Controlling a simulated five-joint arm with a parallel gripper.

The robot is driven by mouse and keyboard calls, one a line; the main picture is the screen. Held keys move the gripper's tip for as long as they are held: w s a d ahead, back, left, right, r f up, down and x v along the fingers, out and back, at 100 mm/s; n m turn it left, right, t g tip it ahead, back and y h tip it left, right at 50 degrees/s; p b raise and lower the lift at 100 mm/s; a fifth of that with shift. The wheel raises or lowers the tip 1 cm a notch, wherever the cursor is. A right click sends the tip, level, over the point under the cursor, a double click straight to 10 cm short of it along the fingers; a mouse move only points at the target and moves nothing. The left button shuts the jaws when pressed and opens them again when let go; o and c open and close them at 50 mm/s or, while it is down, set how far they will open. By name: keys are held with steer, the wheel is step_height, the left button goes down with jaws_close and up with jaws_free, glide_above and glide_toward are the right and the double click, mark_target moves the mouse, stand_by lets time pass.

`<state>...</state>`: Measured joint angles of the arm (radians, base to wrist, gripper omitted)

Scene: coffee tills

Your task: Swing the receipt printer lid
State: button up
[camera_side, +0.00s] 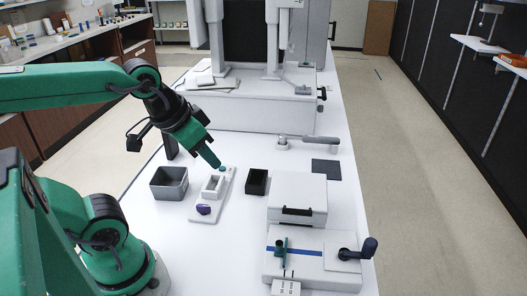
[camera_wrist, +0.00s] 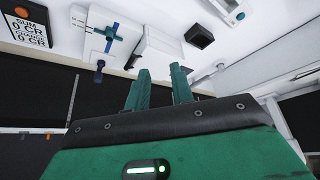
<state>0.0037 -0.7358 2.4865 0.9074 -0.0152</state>
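A white box (camera_side: 297,193) with a dark slot or handle on its front stands right of the table's middle. It looks like the receipt printer, and its top looks closed.
In front of the box stands a white device (camera_side: 315,262) with a blue stripe, a green cross handle and a dark crank (camera_side: 361,251). A grey bin (camera_side: 169,184), a white tray (camera_side: 201,215) and a black box (camera_side: 257,181) stand left. A sign (camera_wrist: 25,27) shows in the wrist view.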

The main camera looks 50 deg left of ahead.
steer(key=shift+o, duration=0.2)
steer(key=shift+s+f, duration=0.1)
steer(key=shift+s, duration=0.05)
steer(key=shift+o, duration=1.2)
steer(key=m+h, duration=0.1)
steer(key=m, duration=0.9)
glide_toward(298, 210)
steer(key=shift+w+a+g, duration=0.2)
steer(key=shift+w+g, duration=0.15)
steer(key=shift+g, duration=0.05)
steer(key=shift+f, duration=0.1)
steer(key=shift+d+x, duration=0.2)
steer(key=shift+x, duration=3.55)
jaws_close()
